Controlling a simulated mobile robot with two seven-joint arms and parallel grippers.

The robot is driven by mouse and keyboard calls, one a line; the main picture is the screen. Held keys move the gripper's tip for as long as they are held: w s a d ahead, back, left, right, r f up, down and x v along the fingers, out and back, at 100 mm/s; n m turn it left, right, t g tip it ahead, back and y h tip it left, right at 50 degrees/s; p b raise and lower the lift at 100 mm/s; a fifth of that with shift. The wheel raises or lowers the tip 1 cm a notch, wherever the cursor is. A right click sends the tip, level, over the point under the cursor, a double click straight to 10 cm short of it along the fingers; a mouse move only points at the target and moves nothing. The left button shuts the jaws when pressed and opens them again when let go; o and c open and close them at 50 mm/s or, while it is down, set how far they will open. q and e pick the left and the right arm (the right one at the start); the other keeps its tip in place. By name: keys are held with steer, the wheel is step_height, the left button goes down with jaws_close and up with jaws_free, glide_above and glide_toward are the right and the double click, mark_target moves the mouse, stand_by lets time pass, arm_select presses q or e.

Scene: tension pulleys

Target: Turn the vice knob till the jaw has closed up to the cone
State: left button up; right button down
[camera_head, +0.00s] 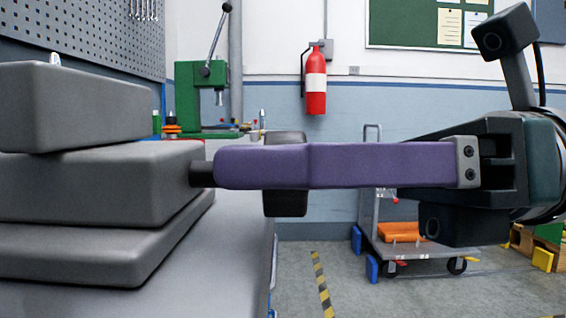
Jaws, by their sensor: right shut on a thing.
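The grey vice (95,180) stands at the left as stacked blocks, with a short dark shaft (201,174) coming out of its right side. The dark vice knob (286,204) shows above and below the purple finger of my right gripper (240,167). That gripper comes in level from the right and is shut on the knob; the near finger hides the knob's middle and the far finger. A small pale tip (54,59) shows above the top block; I cannot tell whether it is the cone. The jaw gap is not visible. My left gripper is not in view.
The grey bench top (205,255) ends just right of the vice. Behind are a green drill press (190,90), a red fire extinguisher (316,82) on the wall and a cart (415,250) on the floor. The space around my right gripper looks clear.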

steer(key=shift+m, duration=0.3)
steer(key=m+p, duration=0.1)
steer(key=m, duration=0.1)
steer(key=shift+r+m+p, duration=0.1)
steer(key=shift+m+p, duration=0.9)
steer(key=shift+m, duration=0.7)
steer(key=shift+c, duration=1.5)
jaws_free()
steer(key=shift+f, duration=0.2)
